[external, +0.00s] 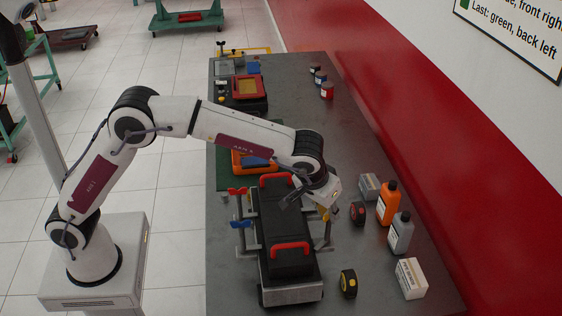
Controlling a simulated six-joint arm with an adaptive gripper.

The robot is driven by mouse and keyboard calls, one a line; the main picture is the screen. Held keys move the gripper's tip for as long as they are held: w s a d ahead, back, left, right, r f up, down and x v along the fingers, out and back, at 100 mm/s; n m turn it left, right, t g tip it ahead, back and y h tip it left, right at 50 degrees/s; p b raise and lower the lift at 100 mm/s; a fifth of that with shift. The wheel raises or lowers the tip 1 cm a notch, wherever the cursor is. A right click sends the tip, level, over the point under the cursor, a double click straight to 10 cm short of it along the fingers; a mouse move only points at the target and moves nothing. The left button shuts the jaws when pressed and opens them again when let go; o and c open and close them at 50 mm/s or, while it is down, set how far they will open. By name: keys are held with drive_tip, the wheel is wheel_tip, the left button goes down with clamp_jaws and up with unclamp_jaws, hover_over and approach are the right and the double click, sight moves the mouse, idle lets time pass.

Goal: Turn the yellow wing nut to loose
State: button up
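The engine trainer (284,250) is a dark block with two red handles on a grey base, standing on the bench. A small yellow piece, apparently the yellow wing nut (325,214), shows at its right side, just below my gripper. A red wing nut (237,191) and a blue wing nut (240,224) stand on the trainer's left side. My gripper (308,205) reaches down over the trainer's right side, close to the yellow piece. Its fingers are small and partly hidden, so I cannot tell whether they touch it or how far they are apart.
Right of the trainer stand an orange bottle (388,204), a grey bottle (399,235), a white box (411,279) and two small wheels, one red-centred (358,213) and one yellow (348,283). An orange device (250,161) is behind. The bench's (330,135) back middle is clear.

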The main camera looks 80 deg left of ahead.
drive_tip(key=shift+r, duration=0.1)
drive_tip(key=shift+s+d+r, duration=0.1)
drive_tip(key=shift+s+r, duration=0.05)
drive_tip(key=shift+r, duration=0.2)
drive_tip(key=shift+s+d+r, duration=0.1)
drive_tip(key=shift+s+d, duration=0.1)
drive_tip(key=shift+s, duration=0.05)
drive_tip(key=s+d, duration=0.2)
drive_tip(key=s, duration=0.1)
drive_tip(key=s+d, duration=0.2)
drive_tip(key=s, duration=0.1)
drive_tip(key=s+d, duration=0.3)
drive_tip(key=shift+d, duration=0.1)
